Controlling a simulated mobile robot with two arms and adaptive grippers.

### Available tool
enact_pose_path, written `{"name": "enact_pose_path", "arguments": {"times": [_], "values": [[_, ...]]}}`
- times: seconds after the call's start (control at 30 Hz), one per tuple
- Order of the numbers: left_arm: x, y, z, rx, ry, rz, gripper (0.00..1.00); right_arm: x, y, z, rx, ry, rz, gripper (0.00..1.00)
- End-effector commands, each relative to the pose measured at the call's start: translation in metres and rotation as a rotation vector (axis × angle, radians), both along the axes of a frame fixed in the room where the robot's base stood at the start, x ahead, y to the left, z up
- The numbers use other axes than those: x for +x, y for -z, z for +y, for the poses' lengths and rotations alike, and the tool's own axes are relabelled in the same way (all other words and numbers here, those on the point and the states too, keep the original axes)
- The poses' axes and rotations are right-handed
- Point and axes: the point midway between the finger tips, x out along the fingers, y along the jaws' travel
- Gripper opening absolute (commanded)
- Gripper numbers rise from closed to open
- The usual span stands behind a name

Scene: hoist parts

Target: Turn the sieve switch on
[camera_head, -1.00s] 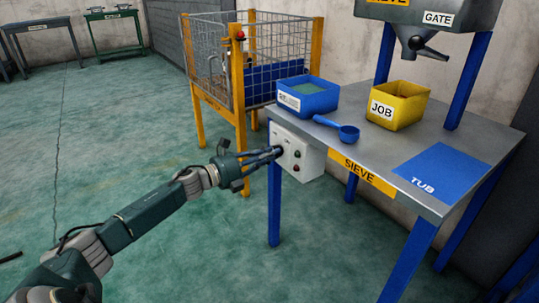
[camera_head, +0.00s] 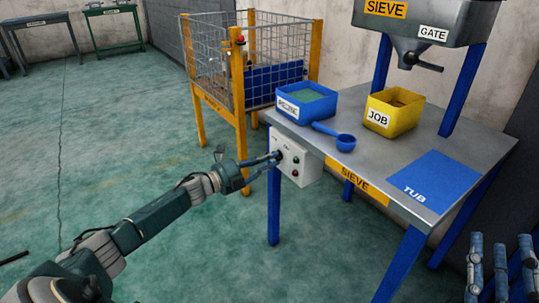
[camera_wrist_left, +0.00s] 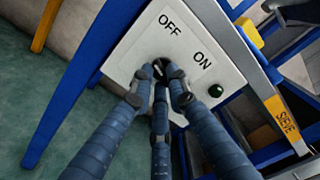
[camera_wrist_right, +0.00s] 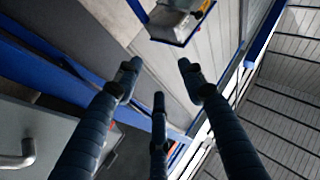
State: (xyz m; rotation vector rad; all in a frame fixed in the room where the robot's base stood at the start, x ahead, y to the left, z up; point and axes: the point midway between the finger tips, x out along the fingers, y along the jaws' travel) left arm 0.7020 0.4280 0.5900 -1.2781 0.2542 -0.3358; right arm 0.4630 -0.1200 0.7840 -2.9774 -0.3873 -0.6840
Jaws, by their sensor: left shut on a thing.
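The sieve switch box (camera_head: 303,168) is a light panel below the left end of the sieve table. In the left wrist view the panel (camera_wrist_left: 119,68) carries the words OFF and ON. A dark rotary knob (camera_wrist_left: 160,67) sits below and between them, largely covered by my fingers. Which word it points to is not clear. My left gripper (camera_head: 275,156) is shut on the knob; its fingertips also show in the left wrist view (camera_wrist_left: 160,82). My right gripper (camera_head: 500,246) is at the lower right, its fingers spread and empty in the right wrist view (camera_wrist_right: 158,80).
The steel sieve table (camera_head: 375,163) holds a blue bin (camera_head: 308,108), a blue scoop (camera_head: 345,142), a yellow JOB bin (camera_head: 377,117) and a blue TUB mat (camera_head: 440,180). A hopper with a gate handle (camera_head: 428,66) hangs above. A yellow-framed cage (camera_head: 239,70) stands behind.

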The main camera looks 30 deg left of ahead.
Motion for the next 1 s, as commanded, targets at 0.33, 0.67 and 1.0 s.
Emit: {"name": "enact_pose_path", "arguments": {"times": [0.33,0.67,1.0], "values": [[0.000,-0.003,-0.001,-0.305,-0.001,0.127,0.00,0.017,0.116,-0.011,-0.140,0.031,0.524,0.40],[-0.001,-0.001,-0.002,-0.558,-0.002,0.233,0.00,-0.016,0.201,-0.030,-0.230,0.053,0.900,0.40],[-0.001,0.000,-0.002,-0.712,-0.002,0.296,0.00,-0.048,0.240,-0.043,-0.276,0.065,1.101,0.40]]}}
